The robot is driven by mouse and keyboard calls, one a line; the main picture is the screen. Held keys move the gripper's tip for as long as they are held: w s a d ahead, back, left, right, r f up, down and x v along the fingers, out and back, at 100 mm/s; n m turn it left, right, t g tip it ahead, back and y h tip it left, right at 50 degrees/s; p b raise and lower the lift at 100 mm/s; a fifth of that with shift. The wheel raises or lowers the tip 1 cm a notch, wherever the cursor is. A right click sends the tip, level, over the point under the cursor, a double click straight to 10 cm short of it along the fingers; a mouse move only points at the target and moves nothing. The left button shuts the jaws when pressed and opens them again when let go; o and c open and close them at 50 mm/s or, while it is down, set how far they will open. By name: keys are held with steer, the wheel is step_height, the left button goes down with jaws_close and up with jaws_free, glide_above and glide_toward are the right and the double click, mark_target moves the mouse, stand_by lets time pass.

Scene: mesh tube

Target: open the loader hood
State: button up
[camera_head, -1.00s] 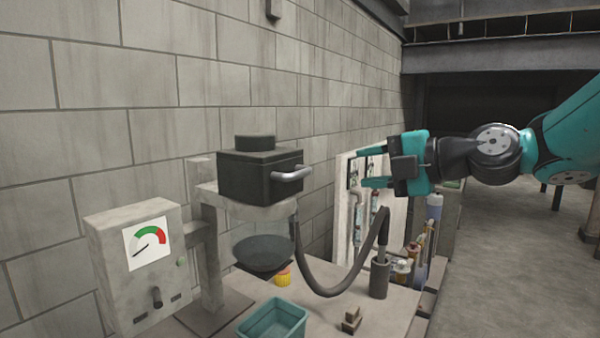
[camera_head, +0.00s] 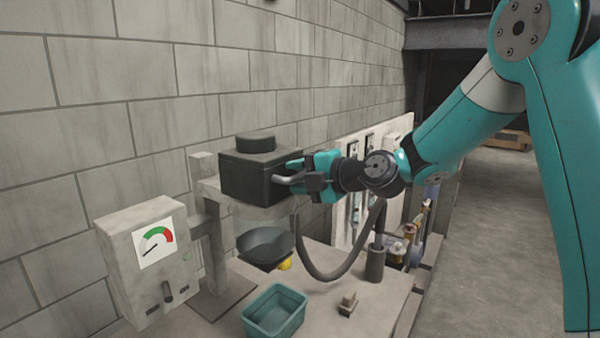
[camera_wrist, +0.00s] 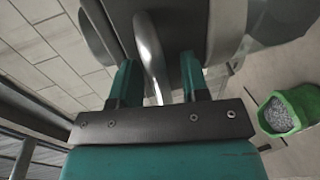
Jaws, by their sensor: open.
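The loader hood (camera_head: 246,172) is a dark box with a round cap on top, closed, on a pale stand against the wall. Its metal handle (camera_head: 288,179) sticks out from the right side. It also shows in the wrist view (camera_wrist: 150,50), running between the two fingers. My gripper (camera_head: 302,169) is at the handle, with its teal fingers open on either side of it. In the wrist view my gripper (camera_wrist: 160,82) shows a gap on both sides of the handle. The head view does not show clearly whether a finger touches it.
A gauge box (camera_head: 150,260) stands at left. Below the hood are a dark bowl (camera_head: 265,246), a teal bin (camera_head: 274,312) and a bent hose (camera_head: 335,274). A panel (camera_head: 345,215) with fittings stands behind my wrist. A green container with grey granules (camera_wrist: 286,110) shows in the wrist view.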

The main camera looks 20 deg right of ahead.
jaws_close()
steer(key=shift+r, duration=0.1)
